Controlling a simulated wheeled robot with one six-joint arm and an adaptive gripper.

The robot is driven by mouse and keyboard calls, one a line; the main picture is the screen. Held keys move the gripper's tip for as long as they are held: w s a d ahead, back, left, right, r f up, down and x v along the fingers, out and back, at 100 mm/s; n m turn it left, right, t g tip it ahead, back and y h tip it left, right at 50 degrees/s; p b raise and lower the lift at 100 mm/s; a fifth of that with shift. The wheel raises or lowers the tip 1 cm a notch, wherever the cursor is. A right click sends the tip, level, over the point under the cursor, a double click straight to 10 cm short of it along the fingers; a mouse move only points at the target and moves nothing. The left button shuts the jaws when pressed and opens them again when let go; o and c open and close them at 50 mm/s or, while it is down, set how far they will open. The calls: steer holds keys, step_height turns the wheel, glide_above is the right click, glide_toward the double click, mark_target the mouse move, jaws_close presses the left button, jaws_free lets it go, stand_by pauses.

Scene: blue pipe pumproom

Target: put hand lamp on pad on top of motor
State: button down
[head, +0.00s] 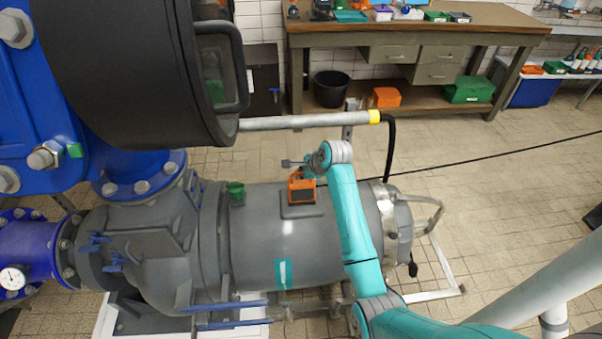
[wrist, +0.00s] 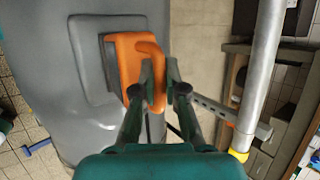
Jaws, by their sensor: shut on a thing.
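The orange hand lamp (head: 299,191) with a dark face is over the far part of the grey pad (head: 301,213) on top of the grey motor (head: 255,245). My gripper (head: 309,174) is shut on the lamp's handle from the far side. In the wrist view the fingers (wrist: 160,78) close around the orange handle of the lamp (wrist: 127,46), which overlaps the right edge of the pad (wrist: 84,45). The lamp hides part of the pad. I cannot tell whether its base touches the pad.
A grey rail (head: 305,122) with a yellow band runs behind the motor. A large black cylinder (head: 135,70) and blue pipework are at the left. A wooden workbench (head: 400,20) is at the back.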

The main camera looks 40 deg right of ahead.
steer(key=c, duration=1.2)
jaws_free()
